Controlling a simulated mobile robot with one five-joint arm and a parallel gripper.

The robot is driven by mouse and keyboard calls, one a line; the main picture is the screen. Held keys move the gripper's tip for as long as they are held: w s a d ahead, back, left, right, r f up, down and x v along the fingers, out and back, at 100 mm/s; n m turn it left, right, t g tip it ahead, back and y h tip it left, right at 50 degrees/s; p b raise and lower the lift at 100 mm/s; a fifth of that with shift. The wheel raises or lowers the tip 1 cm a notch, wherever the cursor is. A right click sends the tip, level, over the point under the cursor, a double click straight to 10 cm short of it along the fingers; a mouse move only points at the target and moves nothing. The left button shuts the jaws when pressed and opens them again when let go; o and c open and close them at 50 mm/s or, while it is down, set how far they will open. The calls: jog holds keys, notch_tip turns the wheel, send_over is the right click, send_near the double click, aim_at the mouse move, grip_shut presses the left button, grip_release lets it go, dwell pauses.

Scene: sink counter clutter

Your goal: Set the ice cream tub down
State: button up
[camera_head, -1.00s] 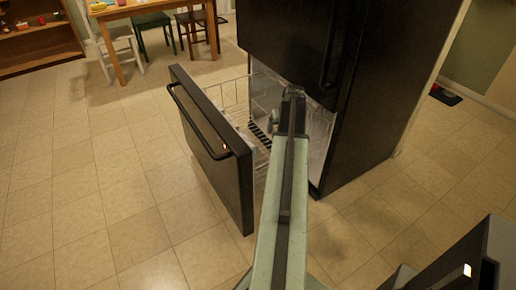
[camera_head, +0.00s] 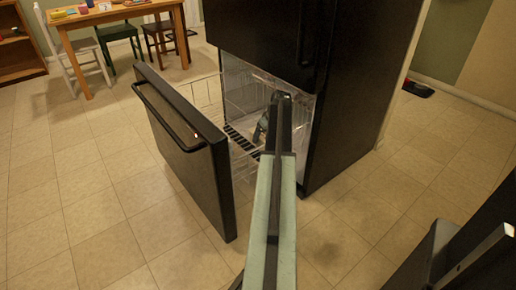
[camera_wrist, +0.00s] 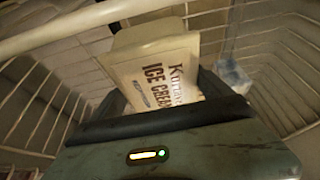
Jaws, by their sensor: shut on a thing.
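The ice cream tub (camera_wrist: 160,75) is a cream carton with dark "ICE CREAM" lettering and a pale lid. It fills the middle of the wrist view, tilted, with its lower part hidden behind my gripper. My gripper (camera_head: 262,130) is shut on the tub, over the open freezer drawer (camera_head: 188,150). In the wrist view, white wire basket sides (camera_wrist: 35,100) surround the tub. I cannot tell whether the tub touches the basket floor. In the head view my arm hides most of the tub.
The black fridge (camera_head: 350,90) stands behind and right of the drawer. A small pale item (camera_wrist: 233,75) lies in the basket, right of the tub. A wooden table (camera_head: 110,14) with chairs stands at the back left. The tiled floor is clear on the left.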

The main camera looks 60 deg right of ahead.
notch_tip(320, 180, down, 6)
jog(key=b, duration=0.4)
jog(key=shift+r, duration=0.3)
jog(key=shift+f, duration=0.15)
jog(key=o, duration=1.8)
jog(key=p+v, duration=1)
jog(key=v, duration=0.1)
jog(key=shift+r+p, duration=0.4)
jog(key=shift+s+a+r+p, duration=0.1)
jog(key=shift+s+r+p, duration=0.15)
jog(key=shift+r+p, duration=0.1)
jog(key=shift+f, duration=0.1)
